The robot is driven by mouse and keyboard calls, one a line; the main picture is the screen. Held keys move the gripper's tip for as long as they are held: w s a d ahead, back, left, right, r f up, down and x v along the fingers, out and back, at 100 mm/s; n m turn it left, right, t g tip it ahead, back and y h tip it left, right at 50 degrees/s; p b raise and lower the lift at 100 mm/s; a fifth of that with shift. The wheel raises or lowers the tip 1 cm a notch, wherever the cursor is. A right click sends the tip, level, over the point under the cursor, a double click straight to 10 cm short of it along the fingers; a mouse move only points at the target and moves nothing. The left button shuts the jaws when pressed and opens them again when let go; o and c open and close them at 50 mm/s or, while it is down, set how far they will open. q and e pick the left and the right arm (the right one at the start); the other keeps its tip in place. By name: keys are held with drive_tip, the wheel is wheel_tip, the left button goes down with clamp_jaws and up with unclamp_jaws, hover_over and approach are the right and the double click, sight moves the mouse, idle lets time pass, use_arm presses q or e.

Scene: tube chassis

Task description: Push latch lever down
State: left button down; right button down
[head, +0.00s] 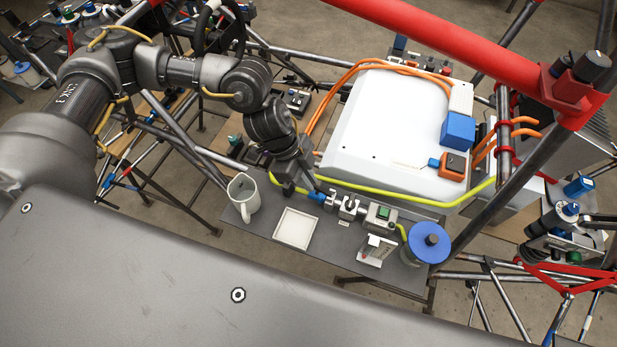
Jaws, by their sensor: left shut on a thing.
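My left gripper (314,190) reaches down from above to the dark bench, beside the white case. It is shut on the blue fitting (317,197) at the end of the yellow hose, as far as this small view shows; its fingertips are partly hidden. Silver metal pieces (348,206) stand in a row just right of the fitting, followed by a grey box with a green top (382,214). I cannot make out for certain which part is the latch lever. My right gripper is out of view.
The dark bench (335,258) holds a mug (243,197), an empty white tray (296,228), a small labelled stand (376,250) and a blue-topped round spool (428,245). The white case (385,130) lies behind. A red tube (440,40) crosses above.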

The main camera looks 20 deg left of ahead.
use_arm(q)
drive_tip(key=f+h+b, duration=0.1)
drive_tip(key=h+b, duration=0.1)
drive_tip(key=a+f+h+b, duration=0.1)
drive_tip(key=f+h+b, duration=0.1)
drive_tip(key=b, duration=0.1)
drive_tip(key=shift+a+f, duration=0.1)
drive_tip(key=shift+a, duration=0.1)
drive_tip(key=shift+h+b, duration=0.35)
drive_tip(key=shift+h, duration=0.15)
drive_tip(key=c, duration=1.5)
unclamp_jaws()
